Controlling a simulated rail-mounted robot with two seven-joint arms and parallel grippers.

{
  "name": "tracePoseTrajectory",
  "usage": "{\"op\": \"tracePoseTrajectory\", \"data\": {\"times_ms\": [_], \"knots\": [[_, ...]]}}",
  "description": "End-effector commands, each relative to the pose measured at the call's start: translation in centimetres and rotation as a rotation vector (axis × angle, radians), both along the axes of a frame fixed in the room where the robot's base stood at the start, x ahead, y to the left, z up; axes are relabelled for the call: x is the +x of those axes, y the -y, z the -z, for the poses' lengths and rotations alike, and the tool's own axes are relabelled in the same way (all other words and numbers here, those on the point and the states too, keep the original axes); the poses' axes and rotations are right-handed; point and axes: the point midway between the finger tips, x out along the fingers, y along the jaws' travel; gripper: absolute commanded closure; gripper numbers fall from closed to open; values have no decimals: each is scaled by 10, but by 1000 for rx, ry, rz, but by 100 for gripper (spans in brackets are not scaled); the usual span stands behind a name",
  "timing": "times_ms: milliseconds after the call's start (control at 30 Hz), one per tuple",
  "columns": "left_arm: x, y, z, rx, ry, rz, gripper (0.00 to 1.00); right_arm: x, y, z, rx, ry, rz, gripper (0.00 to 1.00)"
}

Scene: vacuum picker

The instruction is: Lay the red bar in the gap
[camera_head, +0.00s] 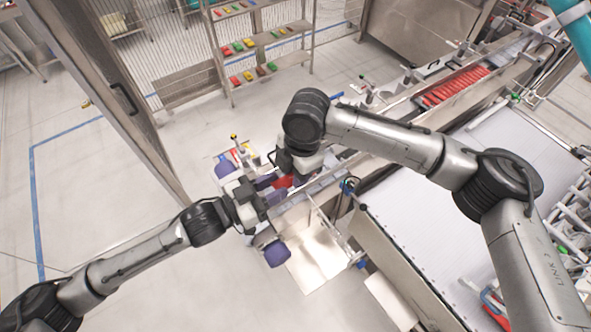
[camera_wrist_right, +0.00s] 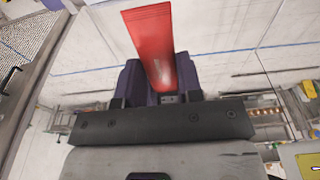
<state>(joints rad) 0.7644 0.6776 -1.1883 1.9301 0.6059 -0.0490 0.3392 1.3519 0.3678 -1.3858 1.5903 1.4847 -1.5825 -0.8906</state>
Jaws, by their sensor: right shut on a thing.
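The red bar (camera_wrist_right: 152,45) is in my right gripper (camera_wrist_right: 160,80). In the right wrist view it stands out lengthwise beyond the purple fingers. In the head view the red bar (camera_head: 284,182) shows only in part below my right gripper (camera_head: 290,174), over the near end of the line. My left gripper (camera_head: 272,190) is close beside it on the left. Its purple fingers look apart, with nothing clearly between them. A row of red bars (camera_head: 455,87) lies in a channel at the upper right. I cannot make out the gap.
A metal rack (camera_head: 265,40) with several coloured pieces stands at the back. A broad white surface (camera_head: 470,170) lies to the right under my right arm. A bare metal plate (camera_head: 318,255) is below the grippers. The floor at left is clear.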

Motion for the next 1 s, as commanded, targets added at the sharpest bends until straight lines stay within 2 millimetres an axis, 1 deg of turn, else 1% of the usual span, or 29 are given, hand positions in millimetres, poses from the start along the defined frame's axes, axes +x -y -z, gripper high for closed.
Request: {"op": "tracePoseTrajectory", "data": {"times_ms": [33,300,533,667,767,1000], "knots": [[0,0,0,0,0,-1,62,0,0,0,-1,0,-2,93],[0,0,0,0,0,-1,37,0,0,0,-1,0,-1,94],[0,-1,0,1,0,-1,37,0,0,0,-1,0,-1,94],[-4,-9,1,2,0,-2,37,0,0,0,-1,0,-1,94],[-10,-22,1,4,-2,-3,37,0,0,0,-1,0,-1,94],[-31,-63,1,4,-1,-3,37,0,0,0,-1,0,-1,94]]}}
